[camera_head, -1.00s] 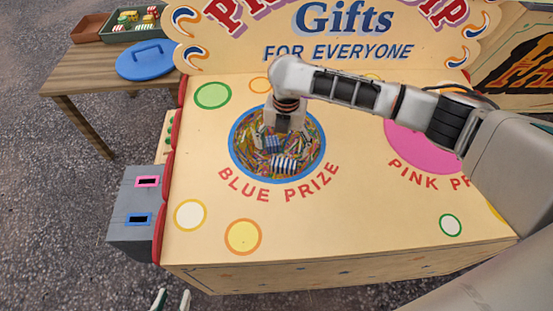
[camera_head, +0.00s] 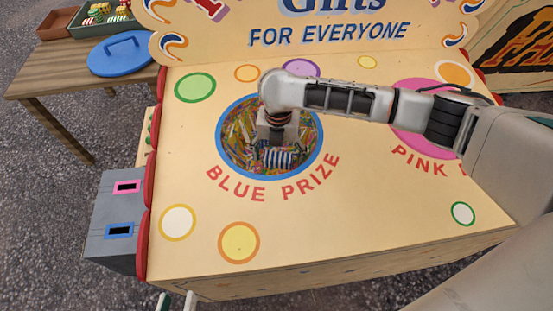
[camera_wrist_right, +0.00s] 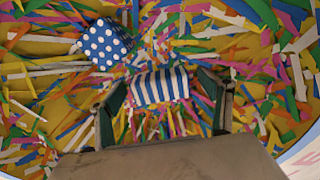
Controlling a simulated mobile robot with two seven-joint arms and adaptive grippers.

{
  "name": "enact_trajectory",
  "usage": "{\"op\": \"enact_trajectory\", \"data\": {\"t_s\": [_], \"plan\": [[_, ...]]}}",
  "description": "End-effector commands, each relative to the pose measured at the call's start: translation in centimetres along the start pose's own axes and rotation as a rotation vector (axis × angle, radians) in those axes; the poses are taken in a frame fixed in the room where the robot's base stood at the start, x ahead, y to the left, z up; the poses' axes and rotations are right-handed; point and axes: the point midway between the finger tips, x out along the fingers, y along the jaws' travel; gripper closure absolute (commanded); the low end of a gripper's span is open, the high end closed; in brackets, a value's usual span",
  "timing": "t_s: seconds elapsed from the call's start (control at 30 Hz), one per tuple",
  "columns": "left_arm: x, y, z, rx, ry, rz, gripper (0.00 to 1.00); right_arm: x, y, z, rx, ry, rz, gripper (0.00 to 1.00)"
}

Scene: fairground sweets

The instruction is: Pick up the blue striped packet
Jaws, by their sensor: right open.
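The blue striped packet (camera_head: 279,158), blue and white, lies on paper shreds inside the round blue-rimmed hole. In the right wrist view the striped packet (camera_wrist_right: 160,86) sits between the spread fingers of my right gripper (camera_wrist_right: 165,104), near their tips. I see no firm grip on it. In the head view my right gripper (camera_head: 275,146) reaches down into the hole and partly covers the packet.
A blue packet with white dots (camera_wrist_right: 106,43) lies just beyond the striped one. The blue rim (camera_head: 222,152) surrounds the hole. A grey box with two slots (camera_head: 112,210) stands left of the booth; a wooden table with a blue lid (camera_head: 118,56) is behind it.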

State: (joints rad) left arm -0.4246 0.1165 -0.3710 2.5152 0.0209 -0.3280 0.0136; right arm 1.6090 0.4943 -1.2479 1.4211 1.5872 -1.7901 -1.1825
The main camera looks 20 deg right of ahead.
Motion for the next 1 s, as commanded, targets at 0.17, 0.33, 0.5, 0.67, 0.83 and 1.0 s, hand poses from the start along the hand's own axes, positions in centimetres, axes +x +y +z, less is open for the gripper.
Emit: {"op": "enact_trajectory", "data": {"t_s": [0.17,0.33,0.5,0.67,0.83,1.0], "plan": [[0.0,-0.2,0.0,0.003,-0.001,-0.006,0.73,-0.2,0.0,0.1,0.0,-0.002,0.001,0.55],[-0.1,-0.3,0.4,0.006,-0.011,-0.008,0.73,-0.1,0.0,0.0,0.0,-0.001,0.001,0.63],[-0.2,-0.3,0.6,0.012,-0.016,-0.006,0.73,-0.2,0.0,0.0,0.0,-0.001,0.0,0.63],[-0.3,-0.5,-0.2,0.048,-0.011,-0.008,0.73,-2.0,0.1,0.2,-0.001,-0.008,0.004,0.63],[-0.8,-2.1,0.2,0.143,-0.044,-0.033,0.73,-6.4,0.3,0.5,-0.001,-0.018,0.011,0.63],[-1.6,-3.5,1.7,0.201,-0.098,-0.054,0.73,-11.5,0.4,0.5,0.0,-0.021,0.013,0.63]]}}
